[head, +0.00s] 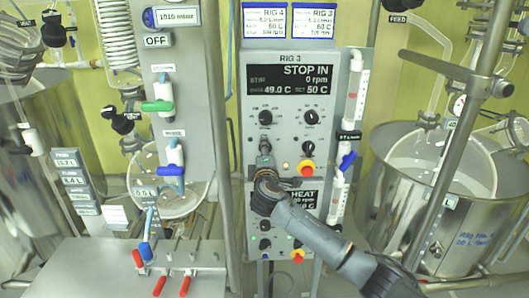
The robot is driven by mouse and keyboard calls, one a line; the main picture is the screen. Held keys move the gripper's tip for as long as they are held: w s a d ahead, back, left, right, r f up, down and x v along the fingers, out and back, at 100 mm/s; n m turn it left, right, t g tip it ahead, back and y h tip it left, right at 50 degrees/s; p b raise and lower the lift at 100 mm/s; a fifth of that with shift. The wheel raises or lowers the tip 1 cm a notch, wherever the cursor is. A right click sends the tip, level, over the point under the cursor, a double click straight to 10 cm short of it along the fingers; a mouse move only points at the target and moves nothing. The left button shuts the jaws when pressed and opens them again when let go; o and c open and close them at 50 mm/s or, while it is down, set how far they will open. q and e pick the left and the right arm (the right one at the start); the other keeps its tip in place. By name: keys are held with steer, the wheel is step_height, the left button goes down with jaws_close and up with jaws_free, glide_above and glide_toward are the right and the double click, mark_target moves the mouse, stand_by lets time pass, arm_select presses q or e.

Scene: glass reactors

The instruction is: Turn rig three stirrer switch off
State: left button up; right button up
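The rig 3 control panel (286,128) stands upright in the middle of the head view. Its dark display (290,82) reads STIR, "STOP IN", 0 rpm, with 49.0 C and 50 C below. Several black knobs sit under the display, including an upper left knob (265,117) and an upper right knob (311,117). My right gripper (265,163) comes from the lower right and is at the lower left knob (265,147), partly covering it. I cannot tell whether its fingers hold the knob. My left gripper is not in view.
A red stop button (306,168) on a yellow base is just right of my gripper. A second display (303,200) marked HEAT is partly behind my arm. A tube with a blue valve (347,160) runs beside the panel.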

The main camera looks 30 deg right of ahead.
steer(key=shift+f, duration=0.1)
steer(key=o, duration=1.2)
steer(key=shift+c, duration=0.2)
steer(key=v, duration=1.2)
